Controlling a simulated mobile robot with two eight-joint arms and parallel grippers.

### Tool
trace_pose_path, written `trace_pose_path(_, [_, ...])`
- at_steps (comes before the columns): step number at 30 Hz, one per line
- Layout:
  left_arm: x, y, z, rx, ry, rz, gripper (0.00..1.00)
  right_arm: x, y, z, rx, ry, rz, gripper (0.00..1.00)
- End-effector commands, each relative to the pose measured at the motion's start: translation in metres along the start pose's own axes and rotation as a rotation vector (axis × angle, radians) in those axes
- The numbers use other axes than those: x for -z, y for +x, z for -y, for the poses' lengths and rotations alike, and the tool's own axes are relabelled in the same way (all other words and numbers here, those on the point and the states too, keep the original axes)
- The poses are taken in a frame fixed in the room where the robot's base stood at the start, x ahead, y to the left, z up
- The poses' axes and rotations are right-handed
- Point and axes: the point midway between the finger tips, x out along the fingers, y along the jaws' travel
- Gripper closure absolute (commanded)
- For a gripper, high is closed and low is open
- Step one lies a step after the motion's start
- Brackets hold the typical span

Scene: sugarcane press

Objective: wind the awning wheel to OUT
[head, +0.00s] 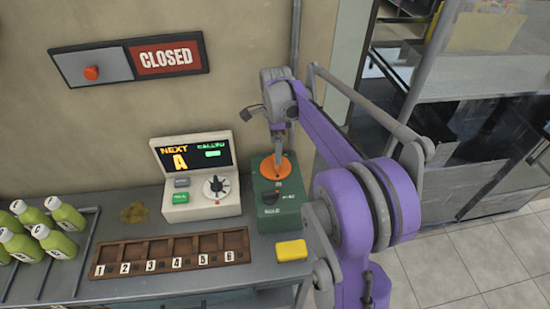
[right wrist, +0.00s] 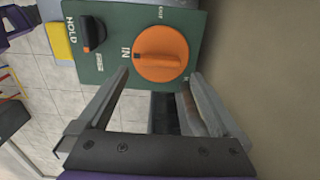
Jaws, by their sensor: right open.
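The orange awning wheel (head: 275,168) is on the green control box (head: 268,215) at the right end of the bench. In the right wrist view the round wheel (right wrist: 160,53) has a raised bar lying roughly across the picture. The word IN shows beside it; a small label at the top edge is too blurred to read. My right gripper (head: 278,155) reaches down to the wheel from above. In the right wrist view my right gripper (right wrist: 160,75) is open, its fingertips at either side of the wheel's near edge, holding nothing. My left gripper is out of view.
A black knob (right wrist: 91,33) marked HOLD shares the green box. A white console (head: 195,185) with a lit screen stands left of it. A yellow block (head: 291,250), a numbered wooden tray (head: 170,240) and green bottles (head: 66,215) are on the bench. A CLOSED sign (head: 165,57) hangs behind.

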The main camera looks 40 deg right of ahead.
Motion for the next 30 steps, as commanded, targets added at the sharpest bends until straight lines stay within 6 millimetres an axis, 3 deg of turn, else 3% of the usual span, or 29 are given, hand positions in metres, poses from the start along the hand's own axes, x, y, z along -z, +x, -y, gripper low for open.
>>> trace_pose_path(3, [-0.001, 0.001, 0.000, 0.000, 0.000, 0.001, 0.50, 0.000, 0.023, 0.000, 0.000, -0.001, 0.000, 0.00])
trace_pose_path(9, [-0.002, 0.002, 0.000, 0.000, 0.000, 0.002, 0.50, -0.001, 0.048, 0.000, 0.001, -0.002, 0.000, 0.00])
trace_pose_path(21, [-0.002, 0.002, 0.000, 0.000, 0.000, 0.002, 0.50, 0.000, 0.056, 0.000, 0.001, -0.002, 0.000, 0.00])
trace_pose_path(30, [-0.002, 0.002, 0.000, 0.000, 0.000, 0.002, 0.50, 0.000, 0.055, 0.000, 0.001, -0.002, 0.000, 0.54])
